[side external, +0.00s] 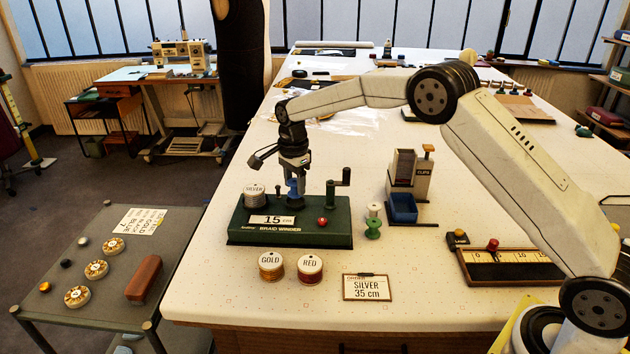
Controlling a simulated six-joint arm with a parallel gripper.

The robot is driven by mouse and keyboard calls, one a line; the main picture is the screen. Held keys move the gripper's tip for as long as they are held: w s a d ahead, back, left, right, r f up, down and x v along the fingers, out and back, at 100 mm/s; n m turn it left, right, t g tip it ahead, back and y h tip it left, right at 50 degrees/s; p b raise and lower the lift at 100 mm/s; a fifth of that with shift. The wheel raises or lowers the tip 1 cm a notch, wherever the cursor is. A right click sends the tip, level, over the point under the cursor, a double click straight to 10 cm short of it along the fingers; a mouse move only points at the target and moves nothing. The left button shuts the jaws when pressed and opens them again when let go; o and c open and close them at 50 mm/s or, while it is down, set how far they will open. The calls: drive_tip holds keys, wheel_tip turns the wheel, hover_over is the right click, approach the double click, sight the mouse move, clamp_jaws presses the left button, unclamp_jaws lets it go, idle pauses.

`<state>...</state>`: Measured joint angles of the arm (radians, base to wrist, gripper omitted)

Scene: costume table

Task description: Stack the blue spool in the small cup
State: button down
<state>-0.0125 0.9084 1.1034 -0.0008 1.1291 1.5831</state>
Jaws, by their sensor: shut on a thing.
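My gripper (296,180) points down over the green braid winder (242,232), right of the silver spool (255,196). It is shut on a small blue thing, which looks like the blue spool (291,188). The blue spool is partly hidden by the fingers and sits just above or at the winder's top behind the "15 cm" card; I cannot tell if it touches. I cannot make out a small cup for certain; the fingers and card cover part of the winder's top.
The winder has a crank (342,178) at its right and a red button (323,221). Gold (271,274) and red (309,276) spools and a silver 35 cm card (367,287) lie in front. A green spool (373,230) and blue clip bin (403,209) stand to the right.

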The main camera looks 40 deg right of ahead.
sight(295, 182)
drive_tip(key=shift+f, duration=1)
drive_tip(key=shift+f, duration=0.35)
drive_tip(key=shift+c, duration=0.7)
unclamp_jaws()
drive_tip(key=shift+r, duration=0.1)
wheel_tip(295, 182, up, 13)
drive_tip(key=shift+s+f, duration=0.1)
drive_tip(key=shift+f, duration=0.15)
